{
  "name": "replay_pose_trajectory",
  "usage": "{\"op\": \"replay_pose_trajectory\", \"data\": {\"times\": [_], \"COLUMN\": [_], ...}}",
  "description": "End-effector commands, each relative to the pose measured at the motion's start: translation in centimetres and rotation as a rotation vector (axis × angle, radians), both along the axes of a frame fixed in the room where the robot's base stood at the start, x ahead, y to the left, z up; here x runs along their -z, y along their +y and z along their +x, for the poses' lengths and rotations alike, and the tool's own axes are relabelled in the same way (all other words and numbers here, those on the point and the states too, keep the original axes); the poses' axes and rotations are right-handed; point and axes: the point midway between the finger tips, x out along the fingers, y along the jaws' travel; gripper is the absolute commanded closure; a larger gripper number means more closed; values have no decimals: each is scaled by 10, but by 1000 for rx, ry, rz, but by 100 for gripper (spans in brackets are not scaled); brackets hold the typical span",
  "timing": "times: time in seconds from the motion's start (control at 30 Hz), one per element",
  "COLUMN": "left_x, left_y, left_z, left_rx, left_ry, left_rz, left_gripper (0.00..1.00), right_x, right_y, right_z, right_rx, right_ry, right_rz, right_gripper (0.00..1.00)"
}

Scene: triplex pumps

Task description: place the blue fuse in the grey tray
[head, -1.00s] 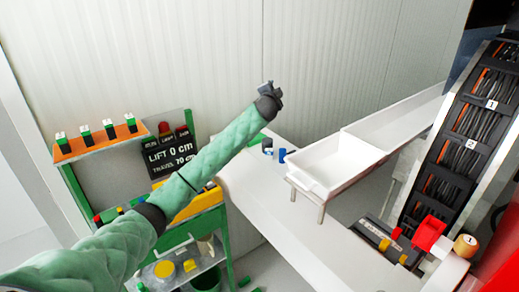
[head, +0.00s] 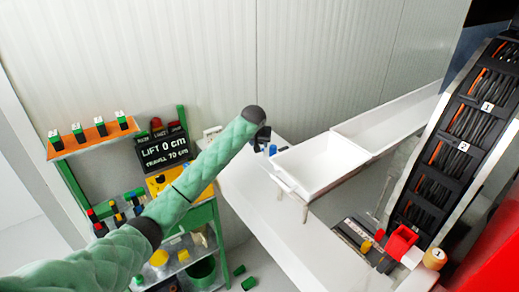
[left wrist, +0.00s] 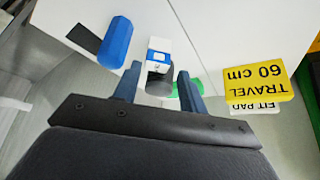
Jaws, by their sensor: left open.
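In the left wrist view a white-and-blue piece with a dark grey round end (left wrist: 158,62) stands between and just beyond the open fingers of my left gripper (left wrist: 158,88). A plain blue faceted cylinder (left wrist: 115,43) is left of the fingers, apart from them. I cannot tell for certain which is the blue fuse. In the head view the blue cylinder (head: 272,150) stands on the white bench beside my left gripper (head: 261,139), which partly hides the other piece. A pale, whitish tray (head: 318,166) is just to the right; it looks empty. My right gripper is out of view.
A green piece (left wrist: 188,92) lies near the right finger, beside a yellow sign (left wrist: 258,82). A second pale trough (head: 385,117) continues behind the tray. A green rack with a shelf (head: 95,136) stands at the left. The bench's front stretch (head: 270,220) is clear.

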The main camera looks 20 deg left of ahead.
Motion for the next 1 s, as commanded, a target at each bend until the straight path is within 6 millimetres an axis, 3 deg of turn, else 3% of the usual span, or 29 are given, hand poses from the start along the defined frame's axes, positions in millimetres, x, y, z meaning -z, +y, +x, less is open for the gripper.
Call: {"op": "replay_pose_trajectory", "data": {"times": [0.27, 0.6, 0.87, 0.9, 1.0], "left_x": [13, 44, 48, 48, 48], "left_y": [0, 0, 0, 0, 1], "left_z": [9, 25, 27, 27, 27], "left_rx": [0, 0, 0, 0, 0], "left_ry": [1, -1, -3, -3, -3], "left_rz": [1, 2, 2, 2, 2], "left_gripper": [58, 58, 58, 60, 80], "right_x": [-16, -37, -36, -36, -36], "right_y": [-4, -1, -1, -1, -2], "right_z": [-23, -18, -19, -19, -19], "right_rx": [0, 1, 1, 1, 1], "right_ry": [16, 10, 11, 12, 12], "right_rz": [-2, 0, 0, -1, -1], "right_gripper": [100, 100, 100, 100, 100]}}
